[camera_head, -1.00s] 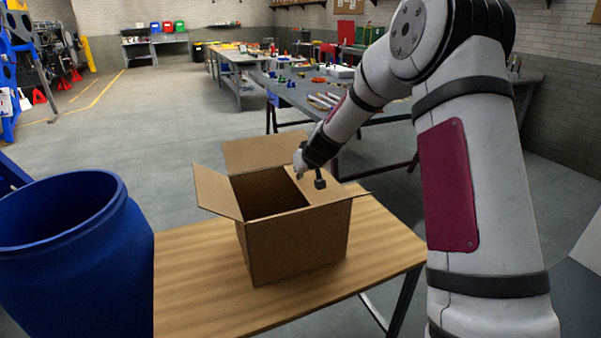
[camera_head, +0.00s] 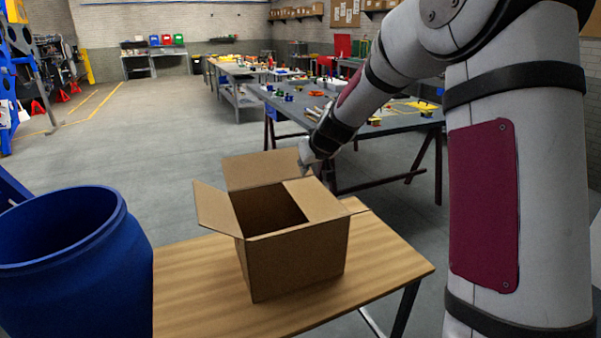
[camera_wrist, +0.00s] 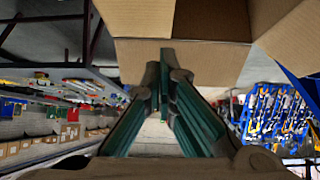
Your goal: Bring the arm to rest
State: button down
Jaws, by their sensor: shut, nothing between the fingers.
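My gripper (camera_wrist: 166,65) is shut and empty in the wrist view, its two green finger pads close together. In the head view my gripper (camera_head: 309,160) is small and partly hidden at the far right edge of the open cardboard box (camera_head: 295,262). It is near the box's flaps; I cannot tell whether it touches them. My arm reaches down to it from the upper right. In the wrist view the cardboard box (camera_wrist: 205,62) fills the top, just beyond the fingertips.
The box stands on a wooden table (camera_head: 200,285). A blue barrel (camera_head: 75,265) stands to the left. Behind, a grey workbench (camera_head: 390,122) holds several small parts. The floor (camera_head: 150,140) at the back left is clear.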

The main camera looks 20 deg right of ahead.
jog(key=shift+v, duration=1.75)
jog(key=s+a+r+n+g, duration=0.1)
jog(key=s+a+r, duration=0.2)
jog(key=s+a, duration=0.35)
jog(key=s+a+r+g, duration=0.1)
jog(key=s+a+r, duration=0.25)
jog(key=s, duration=0.65)
jog(key=s+f+m+g, duration=0.1)
jog(key=s+g, duration=0.1)
jog(key=s, duration=2)
jog(key=shift+s+a+f, duration=0.25)
jog(key=shift+s+a, duration=0.15)
